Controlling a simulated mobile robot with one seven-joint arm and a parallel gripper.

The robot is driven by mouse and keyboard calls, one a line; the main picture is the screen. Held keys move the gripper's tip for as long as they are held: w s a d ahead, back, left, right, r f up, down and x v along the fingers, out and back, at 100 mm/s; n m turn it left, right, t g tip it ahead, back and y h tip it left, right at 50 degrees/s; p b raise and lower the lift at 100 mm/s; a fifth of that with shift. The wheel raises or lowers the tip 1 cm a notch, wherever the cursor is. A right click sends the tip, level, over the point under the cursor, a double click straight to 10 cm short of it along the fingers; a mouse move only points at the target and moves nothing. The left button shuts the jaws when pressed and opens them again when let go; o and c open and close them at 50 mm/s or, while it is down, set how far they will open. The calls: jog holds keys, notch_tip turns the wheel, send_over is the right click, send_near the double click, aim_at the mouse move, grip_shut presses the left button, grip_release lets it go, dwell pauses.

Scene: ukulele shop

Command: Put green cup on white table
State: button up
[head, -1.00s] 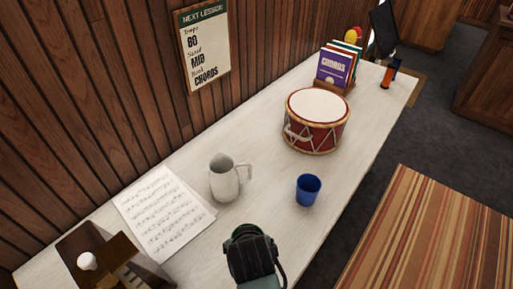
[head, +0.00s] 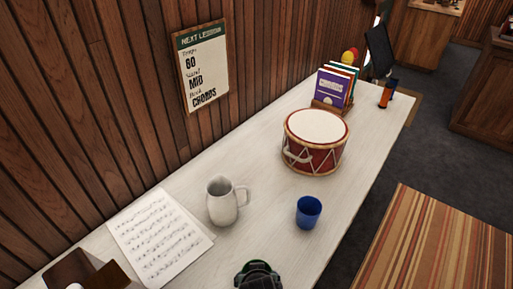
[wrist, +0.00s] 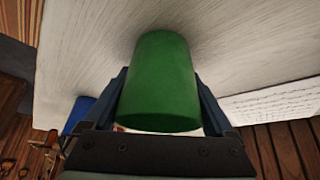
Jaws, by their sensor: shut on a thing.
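The green cup (wrist: 160,85) is held between the two fingers of my gripper (wrist: 162,95) in the wrist view. In the head view, my gripper (head: 258,272) is at the bottom edge, with only a little of the cup's dark green rim showing. The white table (head: 255,165) is the long pale counter along the wall. Its pale surface (wrist: 235,50) fills much of the wrist view behind the cup. My gripper is over the near part of the table. I cannot tell whether the cup touches the surface.
A blue cup (head: 308,213) stands right of and beyond my gripper. A white pitcher (head: 222,203) stands to the left, near sheet music (head: 160,238). A red drum (head: 315,145) and a book rack (head: 332,105) stand farther back. Bare tabletop surrounds the blue cup.

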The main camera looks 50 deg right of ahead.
jog(key=shift+f, duration=0.2)
jog(key=o, duration=1)
jog(key=shift+o, duration=0.2)
jog(key=shift+r, duration=0.1)
jog(key=shift+r, duration=0.25)
jog(key=p+v, duration=0.1)
jog(key=v, duration=1)
jog(key=shift+s+a+r, duration=0.15)
jog(key=shift+r, duration=0.15)
